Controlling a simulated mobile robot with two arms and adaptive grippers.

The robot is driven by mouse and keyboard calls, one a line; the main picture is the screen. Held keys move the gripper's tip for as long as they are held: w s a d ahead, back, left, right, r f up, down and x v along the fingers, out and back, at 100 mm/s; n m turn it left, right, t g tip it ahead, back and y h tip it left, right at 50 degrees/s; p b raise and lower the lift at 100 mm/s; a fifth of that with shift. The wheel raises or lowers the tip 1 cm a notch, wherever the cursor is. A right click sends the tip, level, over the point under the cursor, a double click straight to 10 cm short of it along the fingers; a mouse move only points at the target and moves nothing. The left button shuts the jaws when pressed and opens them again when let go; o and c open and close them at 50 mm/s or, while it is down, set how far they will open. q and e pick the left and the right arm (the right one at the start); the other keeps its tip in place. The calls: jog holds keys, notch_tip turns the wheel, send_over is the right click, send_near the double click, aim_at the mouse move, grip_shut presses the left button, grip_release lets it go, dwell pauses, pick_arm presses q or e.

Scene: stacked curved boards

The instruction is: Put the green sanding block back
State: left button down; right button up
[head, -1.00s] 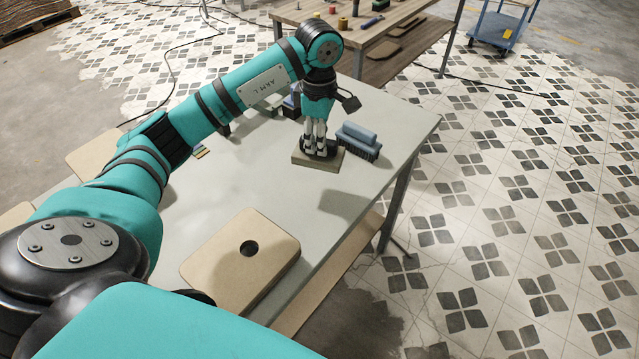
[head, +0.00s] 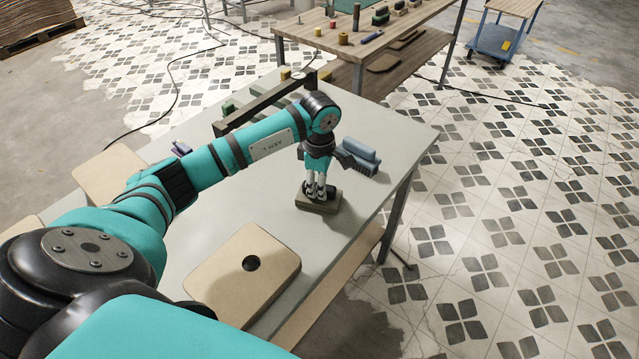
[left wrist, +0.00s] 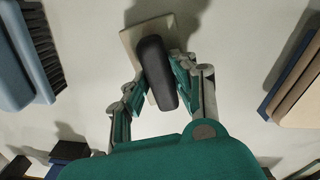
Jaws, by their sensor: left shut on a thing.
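My left gripper (head: 317,190) points down and is shut on a dark-handled block (head: 318,206) with a flat olive-tan base. In the left wrist view, the block's black handle (left wrist: 157,72) lies between the fingers, with part of the pale base (left wrist: 132,42) behind it. No clear green shows on this block. The block is at or just above the grey tabletop (head: 205,210); I cannot tell whether it touches. My right gripper is out of view.
A blue brush (head: 358,152) lies behind the gripper, to its right. A tan board with a hole (head: 225,275) lies nearer the front. A dark rack (head: 262,104) stands at the back. Several small blocks lie on the wooden bench (head: 345,25). Bare tabletop surrounds the held block.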

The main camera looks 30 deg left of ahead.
pick_arm(q)
jog(key=c, duration=1.1)
grip_release()
jog(key=shift+f, duration=0.1)
jog(key=shift+o, duration=0.2)
jog(key=shift+r, duration=0.55)
notch_tip(320, 180, up, 11)
jog(key=b, duration=0.3)
jog(key=shift+r, duration=0.1)
